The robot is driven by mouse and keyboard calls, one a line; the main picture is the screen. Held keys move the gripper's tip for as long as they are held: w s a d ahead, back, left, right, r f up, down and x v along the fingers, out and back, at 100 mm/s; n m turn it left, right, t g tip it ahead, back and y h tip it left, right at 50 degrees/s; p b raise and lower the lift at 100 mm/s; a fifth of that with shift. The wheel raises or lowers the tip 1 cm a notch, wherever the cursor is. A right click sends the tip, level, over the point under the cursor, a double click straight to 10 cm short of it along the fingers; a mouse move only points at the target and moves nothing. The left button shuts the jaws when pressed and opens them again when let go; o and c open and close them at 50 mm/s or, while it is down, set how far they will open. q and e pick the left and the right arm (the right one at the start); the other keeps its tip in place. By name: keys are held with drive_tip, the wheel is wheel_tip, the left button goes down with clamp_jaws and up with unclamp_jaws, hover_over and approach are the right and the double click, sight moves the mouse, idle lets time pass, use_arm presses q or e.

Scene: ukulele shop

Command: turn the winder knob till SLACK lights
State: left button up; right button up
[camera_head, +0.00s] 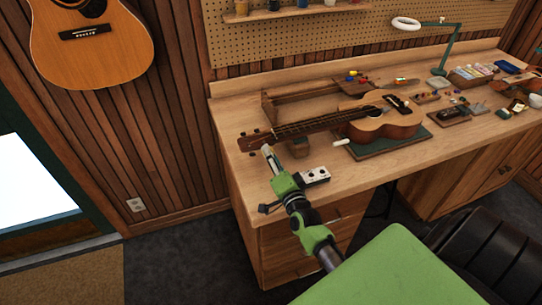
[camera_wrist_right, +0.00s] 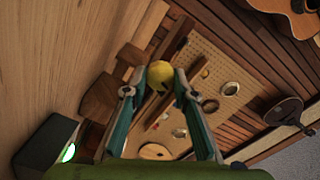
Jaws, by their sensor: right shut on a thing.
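My right gripper (camera_head: 267,151) is at the ukulele's headstock (camera_head: 256,140), by the bench's left front edge. In the right wrist view the gripper (camera_wrist_right: 160,84) has a round yellow knob (camera_wrist_right: 160,73) between its fingertips and is shut on it. In the head view the gripper hides the knob. The ukulele (camera_head: 385,124) lies on the bench, its neck pointing left. A small box with a pale top (camera_head: 314,176) stands right of the gripper. A dark box (camera_wrist_right: 46,142) with a lit green lamp (camera_wrist_right: 67,153) shows in the right wrist view; no label is readable. My left gripper is out of view.
The ukulele's body rests on a green mat (camera_head: 374,150). A neck support (camera_head: 299,149) stands under the neck. A lamp (camera_head: 442,60), trays and small parts fill the bench's right half. The bench front (camera_head: 350,177) right of the small box is fairly clear.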

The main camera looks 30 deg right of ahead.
drive_tip(key=o, duration=0.8)
drive_tip(key=shift+o, duration=0.2)
drive_tip(key=v, duration=1.2)
drive_tip(key=shift+f, duration=0.1)
drive_tip(key=shift+f, duration=0.1)
